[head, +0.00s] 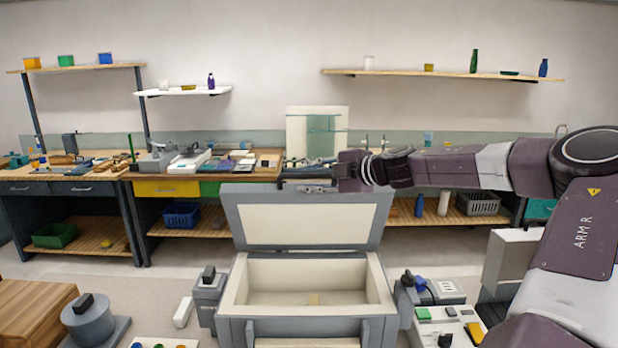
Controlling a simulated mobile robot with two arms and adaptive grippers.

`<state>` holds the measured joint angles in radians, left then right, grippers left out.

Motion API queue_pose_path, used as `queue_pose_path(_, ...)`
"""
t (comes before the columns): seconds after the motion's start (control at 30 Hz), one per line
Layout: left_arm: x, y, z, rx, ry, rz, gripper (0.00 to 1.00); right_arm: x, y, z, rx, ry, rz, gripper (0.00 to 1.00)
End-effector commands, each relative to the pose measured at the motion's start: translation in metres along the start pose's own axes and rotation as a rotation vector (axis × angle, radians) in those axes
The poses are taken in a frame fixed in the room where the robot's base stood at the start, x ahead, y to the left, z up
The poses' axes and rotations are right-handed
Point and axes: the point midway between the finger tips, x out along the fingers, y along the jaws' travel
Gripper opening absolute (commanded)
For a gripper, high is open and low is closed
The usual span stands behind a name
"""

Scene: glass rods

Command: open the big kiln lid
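The big kiln (307,325) stands in front of me, a grey box with a cream lining. Its lid (305,222) is raised, standing nearly upright at the back with its cream inner face toward me. The kiln's inside is open to view, with a small pale yellowish patch on its floor. My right gripper (300,180) is at the lid's top edge, near its middle. Its fingers are dark and small against the bench behind, so I cannot tell whether they are open, shut or touching the lid. My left gripper is out of view.
A grey box with a black knob (207,290) flanks the kiln's left side. A control panel with coloured buttons (445,325) stands at its right. A wooden block (35,308) is at the far left. Workbenches with tools (220,165) line the back wall; floor lies between.

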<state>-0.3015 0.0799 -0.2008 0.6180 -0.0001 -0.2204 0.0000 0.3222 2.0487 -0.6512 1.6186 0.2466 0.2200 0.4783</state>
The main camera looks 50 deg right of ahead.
Motion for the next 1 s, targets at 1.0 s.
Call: queue_pose_path(1.0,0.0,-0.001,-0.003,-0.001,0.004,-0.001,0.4,-0.115,0.0,0.0,-0.001,0.0,0.001,0.28)
